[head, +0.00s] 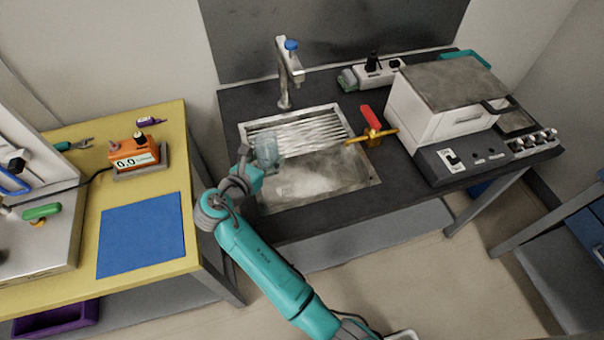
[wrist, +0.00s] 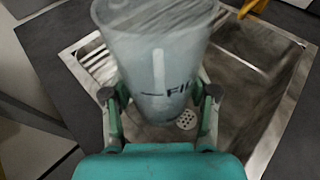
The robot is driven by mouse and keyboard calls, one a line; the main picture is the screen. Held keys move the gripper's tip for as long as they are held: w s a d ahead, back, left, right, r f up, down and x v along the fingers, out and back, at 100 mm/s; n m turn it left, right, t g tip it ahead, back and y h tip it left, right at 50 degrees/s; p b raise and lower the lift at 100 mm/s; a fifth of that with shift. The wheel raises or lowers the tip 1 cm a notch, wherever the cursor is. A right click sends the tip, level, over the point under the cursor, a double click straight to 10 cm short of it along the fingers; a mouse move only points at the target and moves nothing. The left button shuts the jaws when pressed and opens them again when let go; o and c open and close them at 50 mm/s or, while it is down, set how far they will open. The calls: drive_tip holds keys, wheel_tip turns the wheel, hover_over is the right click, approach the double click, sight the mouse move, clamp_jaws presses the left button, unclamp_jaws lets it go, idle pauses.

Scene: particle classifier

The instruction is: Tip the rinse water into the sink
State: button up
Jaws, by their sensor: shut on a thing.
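My gripper (wrist: 160,112) is shut on a clear, bluish cup (wrist: 155,55) with dark lettering on its side. In the head view the cup (head: 267,150) is over the left part of the metal sink (head: 372,172). In the wrist view the sink (wrist: 283,118) lies below and behind the cup, with the round drain (wrist: 187,120) just to its right. The cup looks about upright in the head view. I cannot tell how much water is in it.
A faucet (head: 287,75) with a blue top stands behind the sink. A brass valve with a red handle (head: 371,117) is at the sink's right edge. A white machine (head: 440,110) stands on the counter at right. A yellow table (head: 190,228) with a blue mat (head: 141,235) is at left.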

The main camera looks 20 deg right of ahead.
drive_tip(key=shift+d+r, duration=0.1)
drive_tip(key=shift+d, duration=0.05)
drive_tip(key=shift+s+d+r+m+y, duration=0.1)
drive_tip(key=shift+d+r+m+y, duration=0.15)
drive_tip(key=shift+m+y, duration=0.35)
drive_tip(key=shift+s+d+f+m+y, duration=0.2)
drive_tip(key=shift+d+f+m+y, duration=0.25)
drive_tip(key=shift+m+y, duration=0.35)
drive_tip(key=shift+s+d+f+m+y, duration=0.2)
drive_tip(key=shift+d+f+m+y, duration=0.35)
drive_tip(key=shift+m, duration=0.35)
drive_tip(key=shift+a+r+m+t+y, duration=0.15)
drive_tip(key=shift+r+m+t+y, duration=0.25)
drive_tip(key=shift+r+m+y, duration=0.15)
drive_tip(key=shift+r+p, duration=0.1)
drive_tip(key=shift+p, duration=0.2)
drive_tip(key=shift+a+f+m+y, duration=0.2)
drive_tip(key=shift+m+y, duration=0.4)
drive_tip(key=shift+m, duration=0.05)
drive_tip(key=shift+w+f+m+t+y+p, duration=0.1)
drive_tip(key=shift+f+m+t+y+p, duration=0.15)
drive_tip(key=shift+m+t+y+p, duration=0.65)
idle(0.8)
drive_tip(key=shift+s+d+r+m, duration=0.2)
drive_tip(key=shift+d+r+m, duration=0.3)
idle(1.0)
drive_tip(key=shift+d+r+m+y, duration=0.1)
drive_tip(key=shift+r+m+y, duration=0.2)
drive_tip(key=shift+y, duration=0.1)
idle(0.5)
